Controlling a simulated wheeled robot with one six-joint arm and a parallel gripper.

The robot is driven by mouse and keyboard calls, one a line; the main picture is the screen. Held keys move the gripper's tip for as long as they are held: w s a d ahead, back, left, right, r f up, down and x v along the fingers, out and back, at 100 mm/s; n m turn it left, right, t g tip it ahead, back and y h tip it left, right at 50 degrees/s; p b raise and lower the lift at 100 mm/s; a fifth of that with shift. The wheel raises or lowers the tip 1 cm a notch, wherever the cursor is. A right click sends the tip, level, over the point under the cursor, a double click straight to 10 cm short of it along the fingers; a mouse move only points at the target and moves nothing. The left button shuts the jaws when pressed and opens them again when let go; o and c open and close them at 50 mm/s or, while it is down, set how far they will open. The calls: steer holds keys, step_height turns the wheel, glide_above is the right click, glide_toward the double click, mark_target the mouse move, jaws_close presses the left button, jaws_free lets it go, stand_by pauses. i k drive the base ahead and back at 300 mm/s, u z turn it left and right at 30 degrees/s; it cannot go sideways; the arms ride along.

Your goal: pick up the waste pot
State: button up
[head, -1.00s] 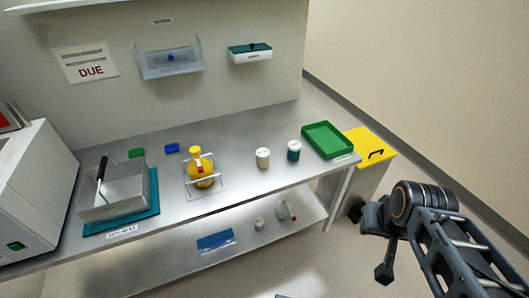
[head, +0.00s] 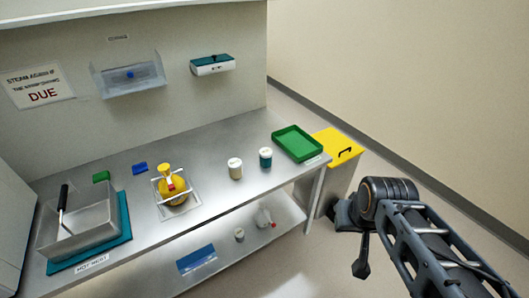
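Two small lidded pots stand upright on the steel bench, right of its middle: a white one (head: 235,169) and a teal-banded one with a white lid (head: 265,158). Another small pale pot (head: 239,235) stands on the lower shelf. The lettering on the pots is too small to read, so I cannot tell which is the waste pot. My gripper (head: 350,238) is at the right, in front of the yellow-lidded bin, apart from all the pots. Nothing shows in it. Its fingers are dark and seen at an angle that hides the gap.
A green tray (head: 297,144) sits at the bench's right end, beside the yellow-lidded bin (head: 338,146). A yellow flask (head: 172,188) stands in a clear rack, left of the pots. A grey basin (head: 78,228) sits on a teal mat. Floor is clear at lower right.

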mark_target(235, 164)
steer(key=z, duration=0.65)
steer(key=i, duration=1.65)
steer(key=u, duration=4.25)
steer(key=i, duration=0.5)
steer(key=u, duration=0.05)
